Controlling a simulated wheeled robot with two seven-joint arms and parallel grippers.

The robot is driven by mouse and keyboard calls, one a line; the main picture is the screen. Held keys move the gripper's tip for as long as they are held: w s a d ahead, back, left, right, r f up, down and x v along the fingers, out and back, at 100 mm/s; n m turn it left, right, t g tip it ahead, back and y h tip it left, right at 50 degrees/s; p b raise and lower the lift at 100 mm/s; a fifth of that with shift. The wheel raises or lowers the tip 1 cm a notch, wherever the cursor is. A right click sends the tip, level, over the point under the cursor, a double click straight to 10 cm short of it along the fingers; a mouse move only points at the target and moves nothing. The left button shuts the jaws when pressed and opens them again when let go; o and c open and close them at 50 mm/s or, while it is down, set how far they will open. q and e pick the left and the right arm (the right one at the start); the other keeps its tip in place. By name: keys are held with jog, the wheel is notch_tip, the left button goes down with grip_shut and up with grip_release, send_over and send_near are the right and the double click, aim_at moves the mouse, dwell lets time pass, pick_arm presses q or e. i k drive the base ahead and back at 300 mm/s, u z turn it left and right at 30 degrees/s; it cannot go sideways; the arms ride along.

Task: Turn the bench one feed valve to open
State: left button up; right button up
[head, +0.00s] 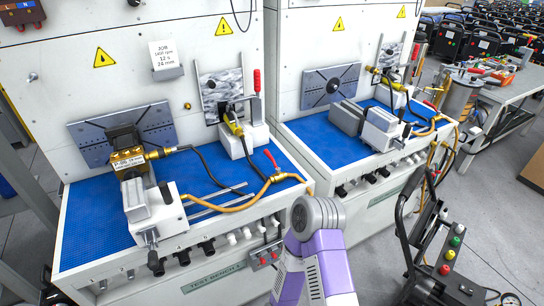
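Test bench one (85,228) stands at the left with a blue mat, and its front label reads TEST BENCH 1 (212,280). A small red lever (272,159) stands up at a slant near the right edge of the mat, above the joint of a yellow hose (250,197). It looks like the feed valve's handle; its exact angle to the pipe is hard to tell. Neither gripper is in view. A purple and grey link of my arm rises at the bottom middle, in front of the bench's right corner.
A brass block (128,160) sits in a vise (160,215) on bench one. A red-handled clamp (256,82) stands at the back. A second bench (318,135) is to the right. A black cart with coloured buttons (445,255) stands at lower right. Floor shows beyond it.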

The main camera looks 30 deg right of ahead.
aim_at(266, 151)
jog(key=k, duration=1.25)
jog(key=z, duration=0.65)
jog(key=i, duration=0.7)
jog(key=z, duration=0.5)
jog(key=i, duration=0.85)
jog(key=u, duration=0.35)
